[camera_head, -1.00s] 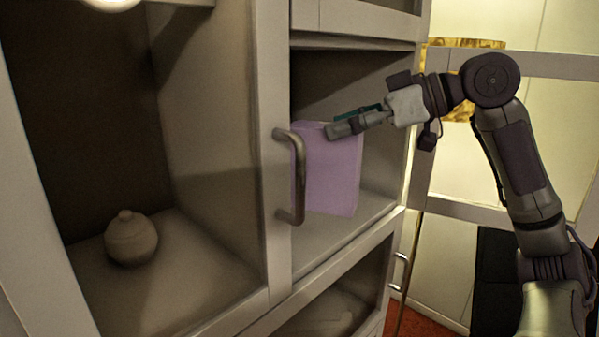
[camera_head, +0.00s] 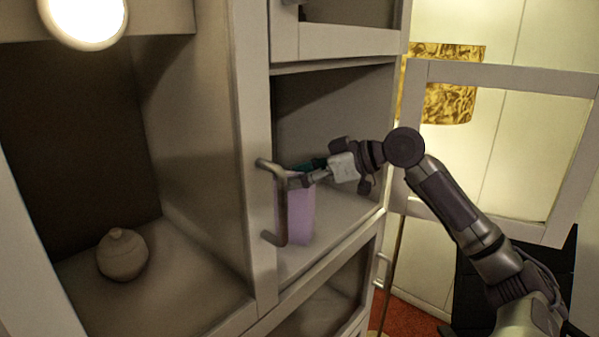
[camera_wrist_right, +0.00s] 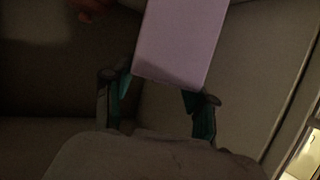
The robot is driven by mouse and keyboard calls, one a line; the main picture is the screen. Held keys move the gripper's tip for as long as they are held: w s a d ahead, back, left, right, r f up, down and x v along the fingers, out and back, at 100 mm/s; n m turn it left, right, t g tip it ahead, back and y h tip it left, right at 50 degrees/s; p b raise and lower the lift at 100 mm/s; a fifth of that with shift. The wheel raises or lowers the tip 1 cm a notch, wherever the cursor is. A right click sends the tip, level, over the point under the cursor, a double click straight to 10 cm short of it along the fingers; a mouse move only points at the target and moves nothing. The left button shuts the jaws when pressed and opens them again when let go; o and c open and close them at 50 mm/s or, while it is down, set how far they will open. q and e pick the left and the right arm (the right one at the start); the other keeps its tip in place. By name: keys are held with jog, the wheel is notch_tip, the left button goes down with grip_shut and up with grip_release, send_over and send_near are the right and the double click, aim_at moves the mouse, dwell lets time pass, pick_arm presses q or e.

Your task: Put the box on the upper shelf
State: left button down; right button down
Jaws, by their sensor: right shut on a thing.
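The pale purple box (camera_head: 301,220) is inside the right-hand open compartment of the cabinet, upright and partly behind a door handle. My right gripper (camera_head: 304,180) reaches in from the right and is shut on the box near its top. In the right wrist view the box (camera_wrist_right: 182,42) extends away between the dark green fingers (camera_wrist_right: 158,92). Whether the box touches the shelf board (camera_head: 345,222) is hard to tell. My left gripper is not in view.
A metal handle (camera_head: 280,205) stands in front of the box's left side. A round lidded pot (camera_head: 122,255) sits in the left compartment. An open framed door (camera_head: 500,75) stands at the right. Another compartment (camera_head: 320,305) lies below, and a closed-off one (camera_head: 350,40) above.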

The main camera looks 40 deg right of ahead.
jog(key=shift+f, duration=0.15)
jog(key=shift+c, duration=1.7)
grip_release()
jog(key=shift+s+r, duration=0.15)
jog(key=shift+r, duration=0.05)
jog(key=b+v, duration=0.5)
jog(key=v, duration=0.7)
jog(key=shift+b, duration=0.3)
